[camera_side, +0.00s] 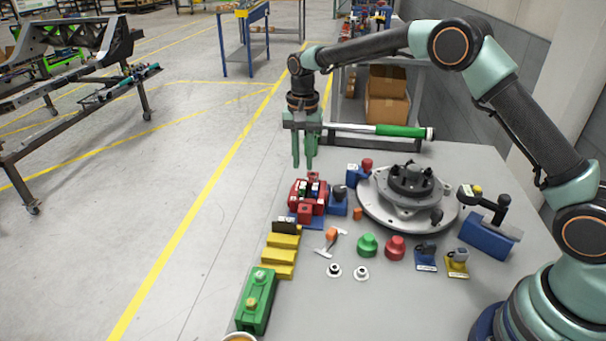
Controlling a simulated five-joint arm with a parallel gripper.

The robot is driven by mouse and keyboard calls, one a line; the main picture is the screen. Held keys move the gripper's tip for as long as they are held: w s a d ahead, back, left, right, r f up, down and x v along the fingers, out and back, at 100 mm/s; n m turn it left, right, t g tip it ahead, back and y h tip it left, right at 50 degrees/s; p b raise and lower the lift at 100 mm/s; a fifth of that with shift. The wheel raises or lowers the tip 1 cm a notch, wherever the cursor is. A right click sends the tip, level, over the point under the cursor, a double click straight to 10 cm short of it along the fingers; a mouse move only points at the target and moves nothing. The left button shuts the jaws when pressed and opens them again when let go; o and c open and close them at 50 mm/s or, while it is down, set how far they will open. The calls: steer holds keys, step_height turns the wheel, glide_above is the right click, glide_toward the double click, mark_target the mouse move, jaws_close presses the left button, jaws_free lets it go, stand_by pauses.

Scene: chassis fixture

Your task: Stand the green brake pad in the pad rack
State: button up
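My gripper (302,160) hangs pointing down above the far left of the bench, over the red block fixture. Its two green fingers are apart, with nothing visible between them. A small green piece (315,188) shows among pieces in the red fixture (304,212); it may be the green brake pad, but it is too small to be sure. A yellow stepped block (279,256) stands in front of the fixture, with a dark plate (285,227) at its far end. I cannot tell whether this block or the red fixture is the pad rack.
A round grey disc with a hub (375,207) sits right of the fixture. A green box (257,301) stands at the front left. Green (367,246) and red (395,248) knobs stand mid-bench. A green-handled bar (400,131) lies behind. The front middle of the bench is clear.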

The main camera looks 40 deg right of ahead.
mark_target(303, 185)
steer(key=shift+f, duration=3.05)
jaws_close()
steer(key=shift+r, duration=0.3)
steer(key=shift+r, duration=2.3)
